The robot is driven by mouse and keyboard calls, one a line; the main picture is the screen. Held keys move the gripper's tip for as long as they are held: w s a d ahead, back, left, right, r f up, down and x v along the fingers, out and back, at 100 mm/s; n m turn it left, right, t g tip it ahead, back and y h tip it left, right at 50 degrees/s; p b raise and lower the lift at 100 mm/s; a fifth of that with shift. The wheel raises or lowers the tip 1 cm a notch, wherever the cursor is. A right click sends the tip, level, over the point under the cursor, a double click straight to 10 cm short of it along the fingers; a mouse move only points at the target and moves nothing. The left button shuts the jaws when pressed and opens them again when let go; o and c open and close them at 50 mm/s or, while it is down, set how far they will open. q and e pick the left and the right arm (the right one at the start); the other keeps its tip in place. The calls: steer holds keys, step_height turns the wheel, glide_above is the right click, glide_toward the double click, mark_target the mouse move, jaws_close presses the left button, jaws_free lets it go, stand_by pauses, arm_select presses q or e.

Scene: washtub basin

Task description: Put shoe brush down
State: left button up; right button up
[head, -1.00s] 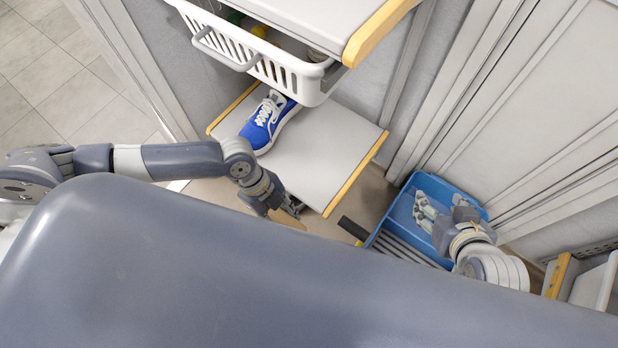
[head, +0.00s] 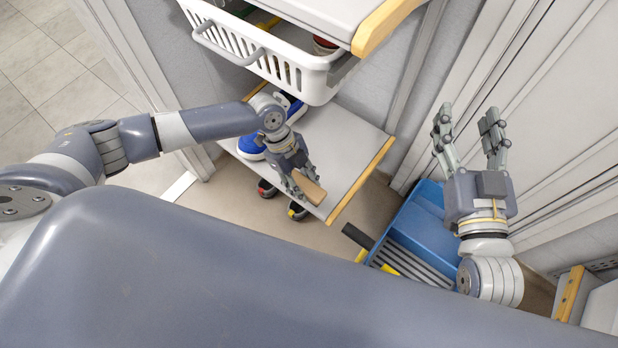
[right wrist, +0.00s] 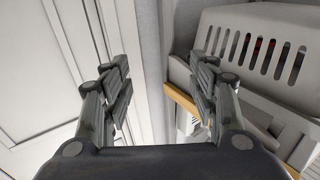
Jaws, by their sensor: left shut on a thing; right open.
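The shoe brush (head: 309,188), a tan wooden piece, is held in my left gripper (head: 300,186) in the head view. My left gripper is shut on it, over the front part of the grey shelf board (head: 345,155). Whether the brush touches the board I cannot tell. A blue shoe (head: 250,147) sits on the board, partly hidden behind my left wrist. My right gripper (head: 466,125) is open and empty, raised above the blue tub. Its two spread fingers also show in the right wrist view (right wrist: 160,85), with nothing between them.
A white slatted basket (head: 285,65) sits above the board under an upper shelf (head: 330,15). A blue tub (head: 425,225) with a ridged slope stands on the floor at right. Dark objects (head: 297,211) lie below the board. The right side of the board is clear.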

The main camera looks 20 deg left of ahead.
arm_select(q)
steer(key=shift+w+d+f, duration=0.1)
steer(key=shift+w, duration=1)
steer(key=shift+w+d+f+b, duration=0.1)
steer(key=shift+w+f+b, duration=0.05)
steer(key=shift+w+b, duration=0.55)
steer(key=shift+w+f+b, duration=0.2)
steer(key=shift+f+b, duration=0.3)
steer(key=shift+f, duration=1)
arm_select(e)
steer(key=s+r+t+y, duration=0.2)
steer(key=s+r+t, duration=0.2)
steer(key=r+t, duration=0.3)
step_height(320, 180, up, 4)
steer(key=shift+a+r, duration=0.1)
steer(key=shift+a, duration=0.1)
steer(key=shift+s, duration=0.2)
